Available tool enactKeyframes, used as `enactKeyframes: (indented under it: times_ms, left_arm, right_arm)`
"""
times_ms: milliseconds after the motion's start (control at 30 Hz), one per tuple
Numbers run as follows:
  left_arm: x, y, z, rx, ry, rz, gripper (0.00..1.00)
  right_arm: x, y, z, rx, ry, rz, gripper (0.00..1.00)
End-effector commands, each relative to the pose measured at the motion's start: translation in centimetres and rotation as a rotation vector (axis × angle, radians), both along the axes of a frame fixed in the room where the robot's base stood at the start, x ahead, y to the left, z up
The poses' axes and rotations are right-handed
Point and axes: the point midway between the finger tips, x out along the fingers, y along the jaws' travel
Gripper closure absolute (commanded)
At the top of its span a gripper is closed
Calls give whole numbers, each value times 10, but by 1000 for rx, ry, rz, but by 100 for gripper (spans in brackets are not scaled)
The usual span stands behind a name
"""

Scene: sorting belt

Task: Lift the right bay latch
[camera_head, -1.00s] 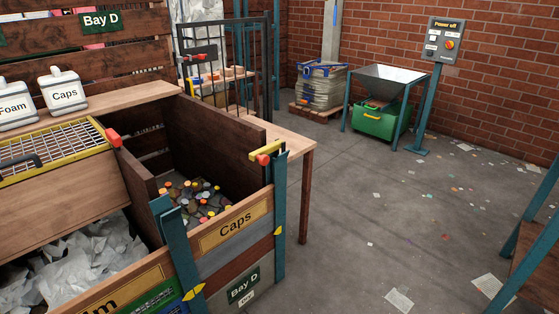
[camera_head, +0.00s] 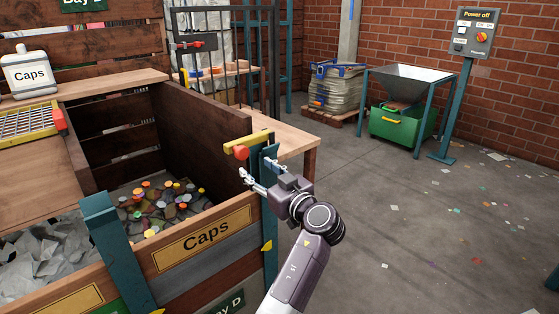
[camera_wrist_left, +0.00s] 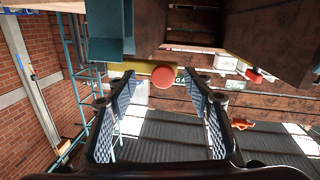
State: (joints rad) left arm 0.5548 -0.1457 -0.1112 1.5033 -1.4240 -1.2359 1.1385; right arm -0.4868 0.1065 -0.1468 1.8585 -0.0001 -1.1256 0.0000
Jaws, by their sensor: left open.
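The right bay latch (camera_head: 262,138) is a yellow bar with a red knob (camera_head: 241,152), at the top of the teal post at the right corner of the Caps bay. My left gripper (camera_head: 256,168) is open and empty, just below and beside the knob. In the left wrist view the red knob (camera_wrist_left: 163,77) shows between the two fingers (camera_wrist_left: 160,92), beyond their tips, with the yellow bar behind it. I cannot tell whether a finger touches the latch. My right gripper is in neither view.
The Caps bay front board (camera_head: 170,252) and a teal post (camera_head: 112,245) stand left of my arm. A wooden side table (camera_head: 285,138) is behind the latch. A hopper (camera_head: 410,80) over a green bin (camera_head: 385,125) stands farther back. The floor at right is mostly clear.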

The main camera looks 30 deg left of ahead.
Motion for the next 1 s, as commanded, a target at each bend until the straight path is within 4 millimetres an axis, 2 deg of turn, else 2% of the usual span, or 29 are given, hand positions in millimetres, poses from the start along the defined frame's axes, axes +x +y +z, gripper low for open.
enactKeyframes:
  times_ms: [133, 600, 967, 1000]
  left_arm:
    - [-6, 11, 17, -4, -58, 40, 53]
    - [26, 67, 16, -1, -52, 36, 53]
    - [30, 73, 16, -2, -52, 34, 53]
    - [30, 73, 16, -2, -52, 34, 56]
  right_arm:
    - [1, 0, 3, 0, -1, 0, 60]
    - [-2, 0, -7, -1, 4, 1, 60]
    - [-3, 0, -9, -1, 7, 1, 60]
    - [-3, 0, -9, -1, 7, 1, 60]
